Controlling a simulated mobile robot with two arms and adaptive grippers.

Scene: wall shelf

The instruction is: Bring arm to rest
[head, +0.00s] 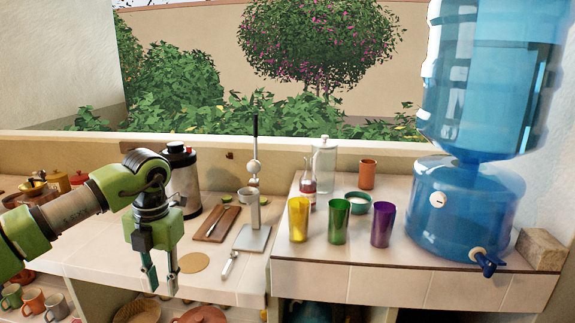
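My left arm (70,212) comes in from the left, green and grey. Its gripper (162,284) hangs pointing down over the front part of the lower tiled counter (100,256). Its two fingers are apart with nothing between them, so it is open and empty. A round tan coaster (194,262) lies just right of the fingers. I cannot tell the exact height of the fingertips above the counter edge. My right gripper is not in view.
A lever press (253,236), a wooden board (216,223) and a dark-lidded canister (182,180) stand near the gripper. Yellow (298,220), green (339,221) and purple (382,224) cups and a blue water dispenser (465,205) are on the raised counter. Mugs (33,302) sit below at left.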

